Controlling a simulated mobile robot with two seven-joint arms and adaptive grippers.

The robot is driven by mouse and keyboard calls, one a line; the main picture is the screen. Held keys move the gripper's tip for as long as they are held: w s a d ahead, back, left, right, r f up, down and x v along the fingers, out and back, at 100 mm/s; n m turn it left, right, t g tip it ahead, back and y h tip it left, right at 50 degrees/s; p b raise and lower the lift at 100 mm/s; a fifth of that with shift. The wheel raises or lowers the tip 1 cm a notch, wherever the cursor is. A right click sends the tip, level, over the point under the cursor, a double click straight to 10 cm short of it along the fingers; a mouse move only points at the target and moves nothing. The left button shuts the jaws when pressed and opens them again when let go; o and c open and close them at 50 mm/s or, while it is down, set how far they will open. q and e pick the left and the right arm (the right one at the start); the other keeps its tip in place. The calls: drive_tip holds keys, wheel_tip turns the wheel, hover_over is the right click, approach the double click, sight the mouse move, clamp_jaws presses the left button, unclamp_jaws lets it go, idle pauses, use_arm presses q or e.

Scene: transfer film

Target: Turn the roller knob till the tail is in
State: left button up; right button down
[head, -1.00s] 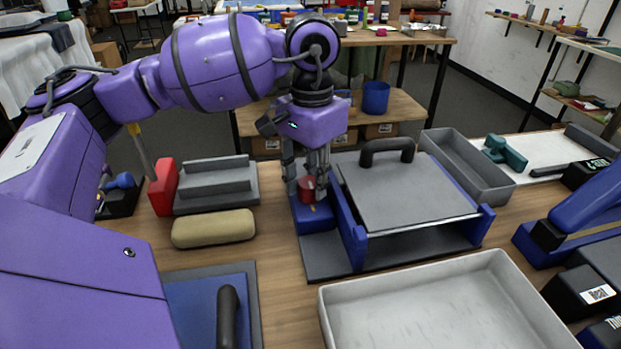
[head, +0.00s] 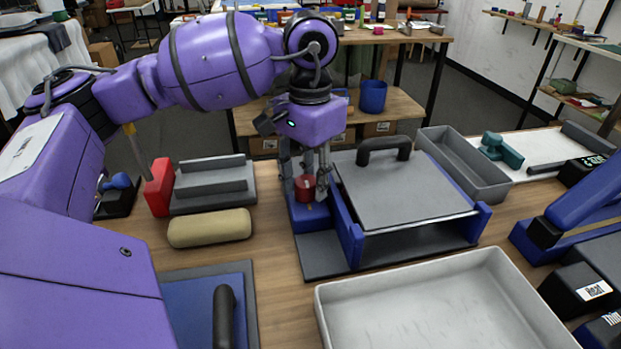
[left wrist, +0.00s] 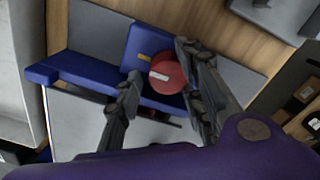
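The red roller knob (head: 305,187) sits on a blue block (head: 309,214) at the left of the press-like device. In the left wrist view, the knob (left wrist: 167,73) shows a white stripe, and a yellow mark lies on the block beside it. My left gripper (head: 306,181) points down with its fingers on either side of the knob. In the left wrist view, my left gripper (left wrist: 164,82) is open, with a gap between one finger and the knob. The device has a grey plate (head: 405,194) with a black handle and blue side rails. I cannot make out a film tail.
A pale empty tray (head: 420,300) stands in front of the device. A tan roll-shaped pad (head: 209,228) and a red block (head: 159,186) lie to the left. A grey bin (head: 465,165) stands behind on the right. Bare wood shows between the pad and device.

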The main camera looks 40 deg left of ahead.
sight(312, 177)
use_arm(q)
drive_tip(key=r, duration=0.2)
drive_tip(key=w+r, duration=0.1)
drive_tip(key=r, duration=0.3)
drive_tip(key=shift+w+a+r, duration=0.1)
drive_tip(key=shift+w+a, duration=0.15)
drive_tip(key=shift+a, duration=0.1)
wheel_tip(312, 177, up, 6)
drive_tip(key=s, duration=0.1)
drive_tip(key=shift+s+d, duration=0.35)
drive_tip(key=shift+d, duration=0.05)
